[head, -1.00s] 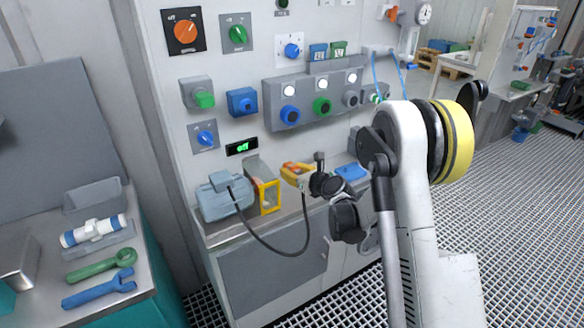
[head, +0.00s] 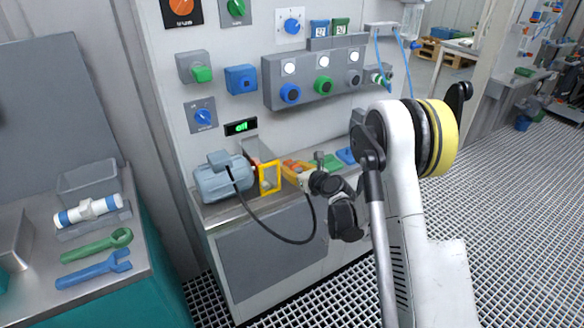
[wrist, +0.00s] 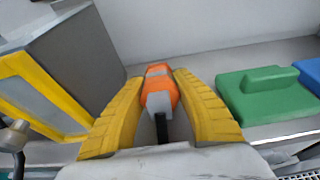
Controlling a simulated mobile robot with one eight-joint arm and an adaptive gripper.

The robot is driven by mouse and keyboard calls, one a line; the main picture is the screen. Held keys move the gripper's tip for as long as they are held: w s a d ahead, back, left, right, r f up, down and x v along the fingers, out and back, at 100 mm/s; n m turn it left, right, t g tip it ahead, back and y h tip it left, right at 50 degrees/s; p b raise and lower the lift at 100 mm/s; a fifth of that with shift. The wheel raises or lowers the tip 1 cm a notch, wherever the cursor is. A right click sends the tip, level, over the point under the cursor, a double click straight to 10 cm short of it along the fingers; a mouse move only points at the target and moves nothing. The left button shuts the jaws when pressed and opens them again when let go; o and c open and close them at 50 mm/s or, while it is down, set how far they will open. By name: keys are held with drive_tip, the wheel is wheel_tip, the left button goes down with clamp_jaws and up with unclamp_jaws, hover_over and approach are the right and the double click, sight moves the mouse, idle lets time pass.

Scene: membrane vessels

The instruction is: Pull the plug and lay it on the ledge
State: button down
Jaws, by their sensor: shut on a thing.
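My gripper (head: 294,171) has its yellow fingers on both sides of an orange plug (wrist: 158,88). In the wrist view my gripper (wrist: 165,105) is shut on it. The plug has a grey rear end, and a black cable (head: 268,238) loops from it to the grey-blue motor (head: 222,180). The plug is clear of the yellow-edged grey housing (wrist: 62,70) on the left. It is low over the grey ledge (wrist: 205,66); I cannot tell whether it touches.
A green block (wrist: 262,94) and a blue block (wrist: 312,72) sit on the ledge to the right. A yellow frame (head: 270,190) stands beside the motor. The control panel wall (head: 285,125) rises behind. Bare ledge shows beyond the plug.

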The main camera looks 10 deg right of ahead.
drive_tip(key=c, duration=1)
unclamp_jaws()
drive_tip(key=v, duration=1.2)
